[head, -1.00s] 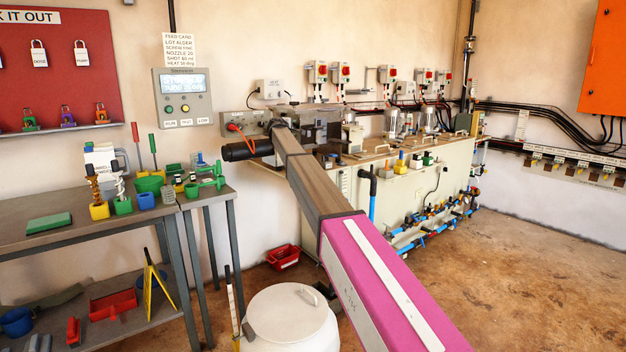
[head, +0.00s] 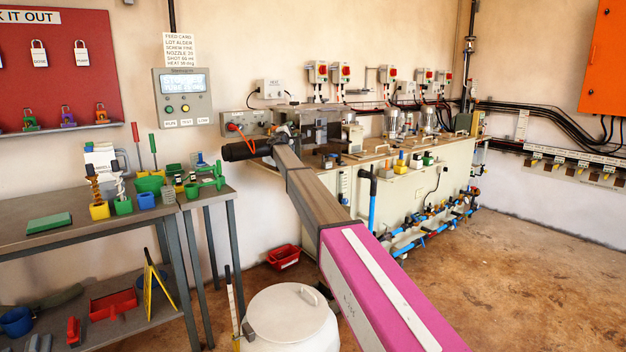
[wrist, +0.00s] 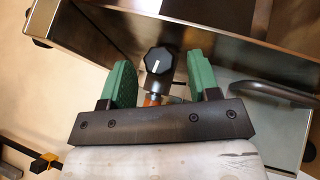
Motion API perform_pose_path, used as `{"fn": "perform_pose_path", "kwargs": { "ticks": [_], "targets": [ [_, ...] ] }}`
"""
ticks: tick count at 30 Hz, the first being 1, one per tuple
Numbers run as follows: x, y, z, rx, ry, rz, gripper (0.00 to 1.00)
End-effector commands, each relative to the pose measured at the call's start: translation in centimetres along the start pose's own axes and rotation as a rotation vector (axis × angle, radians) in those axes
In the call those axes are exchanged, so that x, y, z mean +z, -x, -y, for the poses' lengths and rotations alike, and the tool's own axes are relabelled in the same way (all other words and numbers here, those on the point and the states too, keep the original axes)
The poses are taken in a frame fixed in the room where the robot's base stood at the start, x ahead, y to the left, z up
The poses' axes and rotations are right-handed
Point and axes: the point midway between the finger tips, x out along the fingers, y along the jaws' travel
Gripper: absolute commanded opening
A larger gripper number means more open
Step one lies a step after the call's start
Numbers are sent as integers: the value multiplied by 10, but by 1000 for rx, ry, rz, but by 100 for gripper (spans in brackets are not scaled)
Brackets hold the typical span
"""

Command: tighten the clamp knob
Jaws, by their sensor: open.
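The clamp knob (wrist: 160,60) shows in the wrist view, black and lobed with a white line on its face. An orange-brown part shows just below it. My gripper (wrist: 161,74) has two green fingers, spread apart with one on each side of the knob. In the head view my arm reaches to the machine (head: 408,185) at the back, and I cannot make out the knob or the fingers there.
In the wrist view, shiny metal walls (wrist: 215,22) stand close beyond the fingers, and a bent metal bar (wrist: 270,88) lies to the right. In the head view, a workbench (head: 40,258) with tools stands left and a white drum (head: 290,322) stands in front. The right floor is clear.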

Motion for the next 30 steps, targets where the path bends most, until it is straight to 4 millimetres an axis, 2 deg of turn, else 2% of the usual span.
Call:
{"fn": "perform_pose_path", "kwargs": {
  "ticks": [1,19,30],
  "targets": [
    [1,11,-1,0,-1,-1,56],
    [2,107,0,-2,-1,-1,56],
    [37,122,53,-109,-76,40,56]
  ]
}}
